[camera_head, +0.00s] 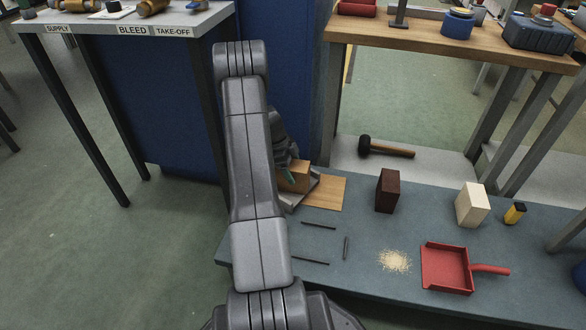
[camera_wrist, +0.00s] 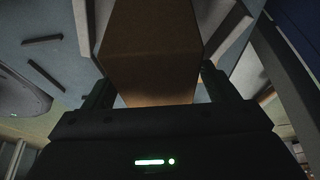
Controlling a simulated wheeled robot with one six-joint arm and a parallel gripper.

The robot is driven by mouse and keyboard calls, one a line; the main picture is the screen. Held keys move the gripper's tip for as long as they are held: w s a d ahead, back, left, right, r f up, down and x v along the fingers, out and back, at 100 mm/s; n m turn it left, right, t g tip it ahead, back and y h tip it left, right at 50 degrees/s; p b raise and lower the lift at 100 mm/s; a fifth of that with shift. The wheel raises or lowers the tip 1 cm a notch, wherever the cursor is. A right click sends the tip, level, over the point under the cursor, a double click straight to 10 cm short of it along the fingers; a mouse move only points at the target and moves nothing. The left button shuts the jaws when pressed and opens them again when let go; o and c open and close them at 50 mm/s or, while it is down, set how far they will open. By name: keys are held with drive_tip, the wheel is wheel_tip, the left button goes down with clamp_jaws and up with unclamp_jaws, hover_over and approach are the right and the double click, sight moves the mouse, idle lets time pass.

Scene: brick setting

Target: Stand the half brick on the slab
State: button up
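A tan-orange block (camera_head: 293,177), which I take for the half brick, shows beside my arm in the head view, partly hidden by it. In the wrist view the block (camera_wrist: 155,45) fills the space between the fingers of my gripper (camera_wrist: 160,88), with no clear gap at either side. My gripper appears shut on it; the view is dark. Grey pieces (camera_head: 308,190) flank the block, beside a flat wooden board (camera_head: 328,193). I cannot tell whether the block touches them. No slab is clearly identifiable; the area behind my arm is hidden.
On the blue-grey platform (camera_head: 370,235) stand a dark brown block (camera_head: 388,190), a cream block (camera_head: 472,204) and a small yellow-black item (camera_head: 514,213). Dark strips (camera_head: 319,225), sawdust-like crumbs (camera_head: 395,261) and a red dustpan (camera_head: 447,268) lie in front. A mallet (camera_head: 385,148) lies behind.

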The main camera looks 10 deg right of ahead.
sight(295, 164)
drive_tip(key=shift+r, duration=0.1)
drive_tip(key=p+v, duration=0.4)
drive_tip(key=v, duration=0.8)
drive_tip(key=shift+a, duration=0.1)
drive_tip(key=b+x, duration=0.4)
drive_tip(key=x, duration=0.9)
wheel_tip(295, 164, up, 3)
drive_tip(key=shift+w+r+p, duration=0.15)
drive_tip(key=shift+p, duration=0.45)
drive_tip(key=shift+r, duration=0.5)
